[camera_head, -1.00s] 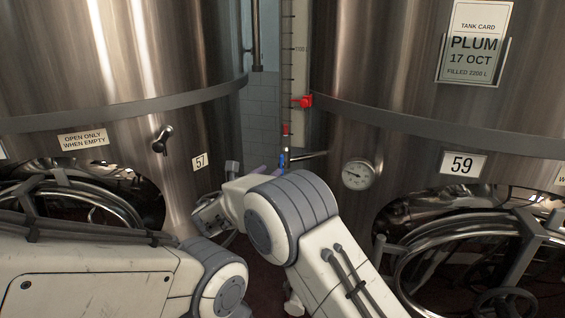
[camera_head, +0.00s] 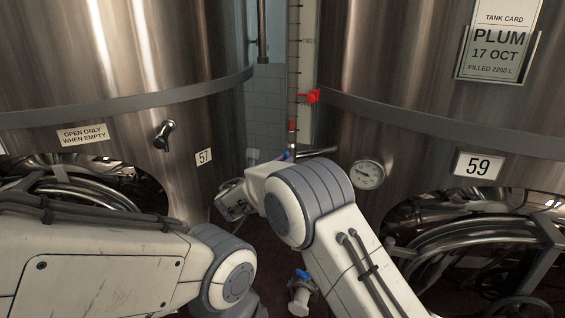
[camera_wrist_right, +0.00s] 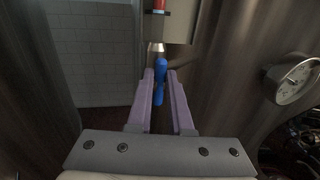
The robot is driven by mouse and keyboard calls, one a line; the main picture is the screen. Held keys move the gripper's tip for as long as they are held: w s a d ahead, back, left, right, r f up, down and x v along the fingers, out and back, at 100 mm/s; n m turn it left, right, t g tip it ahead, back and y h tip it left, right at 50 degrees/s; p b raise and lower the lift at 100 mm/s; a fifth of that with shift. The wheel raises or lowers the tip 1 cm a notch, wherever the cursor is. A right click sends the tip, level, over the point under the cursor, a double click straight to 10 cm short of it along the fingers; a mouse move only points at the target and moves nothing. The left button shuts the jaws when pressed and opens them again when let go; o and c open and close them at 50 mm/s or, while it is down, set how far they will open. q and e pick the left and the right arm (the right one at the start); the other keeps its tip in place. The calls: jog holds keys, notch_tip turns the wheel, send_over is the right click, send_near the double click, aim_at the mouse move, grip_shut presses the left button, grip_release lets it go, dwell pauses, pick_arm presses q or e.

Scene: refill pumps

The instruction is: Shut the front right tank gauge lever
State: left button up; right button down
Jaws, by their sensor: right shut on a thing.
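The tank gauge is a tall scale strip (camera_head: 293,60) between the two steel tanks, with a red section (camera_head: 291,128) near its foot. The blue lever (camera_head: 289,155) sits just below it, partly hidden by my right arm. In the right wrist view the blue lever (camera_wrist_right: 159,82) hangs under a metal collar (camera_wrist_right: 157,46). My right gripper (camera_wrist_right: 160,76) has its purple fingers on either side of the lever and is shut on it. In the head view its fingers are hidden behind my wrist. My left gripper is out of view.
Tank 57 (camera_head: 225,130) stands left and tank 59 (camera_head: 400,110) right, with a narrow gap between. A round dial (camera_head: 367,174) sticks out right of the gauge. A lower valve with a blue handle (camera_head: 302,275) is near the floor.

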jog(key=shift+s+d+f+m+g+y+b, duration=0.2)
jog(key=shift+m+y+b, duration=0.45)
jog(key=shift+m+b, duration=2.8)
jog(key=shift+s+d+f+m+g+y+b, duration=0.2)
jog(key=shift+m+y+b, duration=1.05)
jog(key=shift+b, duration=3.65)
jog(key=shift+w+d+f+m+g+y+b, duration=0.15)
jog(key=shift+d+m+b, duration=0.15)
jog(key=shift+m+b, duration=3.4)
jog(key=shift+s+n+b, duration=0.1)
jog(key=shift+n+b, duration=0.3)
jog(key=shift+b, duration=0.15)
jog(key=c, duration=0.8)
grip_release()
jog(key=shift+r, duration=0.1)
jog(key=shift+c, duration=0.2)
jog(key=b+v, duration=0.1)
jog(key=v, duration=0.9)
jog(key=shift+s, duration=0.25)
